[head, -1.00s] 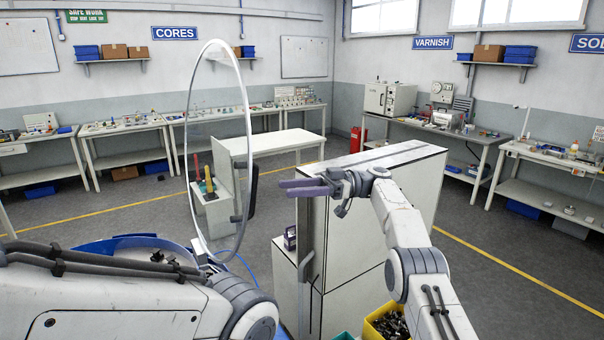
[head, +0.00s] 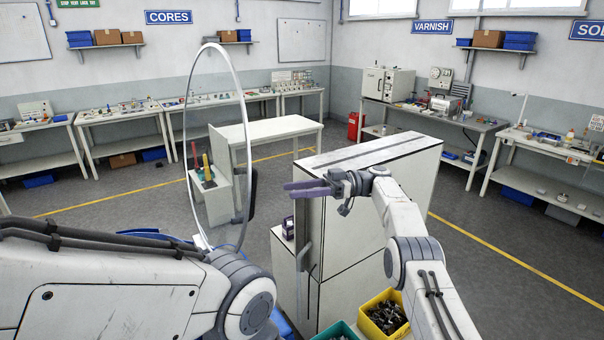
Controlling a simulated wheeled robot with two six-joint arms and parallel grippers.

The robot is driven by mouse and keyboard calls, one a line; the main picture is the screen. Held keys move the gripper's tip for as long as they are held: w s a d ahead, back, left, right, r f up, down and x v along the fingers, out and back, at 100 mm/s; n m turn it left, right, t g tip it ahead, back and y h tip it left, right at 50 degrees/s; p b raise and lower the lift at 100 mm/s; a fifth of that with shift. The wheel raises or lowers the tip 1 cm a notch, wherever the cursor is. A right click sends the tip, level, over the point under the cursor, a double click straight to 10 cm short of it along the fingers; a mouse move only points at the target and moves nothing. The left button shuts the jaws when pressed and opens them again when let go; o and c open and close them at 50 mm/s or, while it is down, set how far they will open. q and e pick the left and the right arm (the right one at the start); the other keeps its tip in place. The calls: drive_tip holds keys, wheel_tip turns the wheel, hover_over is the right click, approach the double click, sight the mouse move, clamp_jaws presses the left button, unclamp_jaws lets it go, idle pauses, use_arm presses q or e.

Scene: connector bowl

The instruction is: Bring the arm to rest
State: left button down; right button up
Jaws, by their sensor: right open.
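My right arm comes in from the lower right and bends up over the white cabinet. Its gripper (head: 292,189) has purple fingers that point left, in front of the white cabinet (head: 365,215). The fingers are apart and I see nothing between them. From this angle I cannot tell how far the gripper is from the cabinet. My left arm fills the lower left, and its gripper is outside the view.
A large upright ring (head: 188,150) stands left of the cabinet. A yellow bin (head: 364,327) of dark parts and a green bin (head: 340,330) are at the bottom. A purple-framed item (head: 288,227) sits on the cabinet's lower ledge. A white bench (head: 270,130) stands behind.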

wheel_tip(320, 180, down, 4)
drive_tip(key=w+m+t+h, duration=0.35)
drive_tip(key=m+t, duration=0.25)
drive_tip(key=m, duration=0.5)
drive_tip(key=s+d+f+m+t+h, duration=0.1)
drive_tip(key=s+d+f+m+h, duration=0.4)
drive_tip(key=s+f, duration=0.1)
drive_tip(key=s+d+f+m+t+h, duration=0.1)
drive_tip(key=s+d+f+m+h, duration=0.15)
drive_tip(key=s+d, duration=0.4)
drive_tip(key=s+d+f+m+t+h, duration=0.15)
drive_tip(key=s+d+h, duration=0.25)
drive_tip(key=s, duration=0.6)
drive_tip(key=s+d+f+m+h, duration=0.1)
drive_tip(key=s+d+f+h, duration=0.15)
drive_tip(key=s+d, duration=0.4)
drive_tip(key=s+a+f+n+g+b, duration=0.1)
drive_tip(key=s+a+f+n+b, duration=0.2)
drive_tip(key=s+a+b, duration=0.4)
drive_tip(key=s+a+f+n+g+b, duration=0.1)
drive_tip(key=s+a+f+n+b, duration=0.3)
drive_tip(key=s+a+f+b, duration=0.2)
drive_tip(key=shift+s+a+g+y+b, duration=0.35)
drive_tip(key=shift+s+a+y+b, duration=0.1)
drive_tip(key=shift+s+a+b, duration=0.65)
drive_tip(key=shift+w+a, duration=0.15)
drive_tip(key=shift+w, duration=0.05)
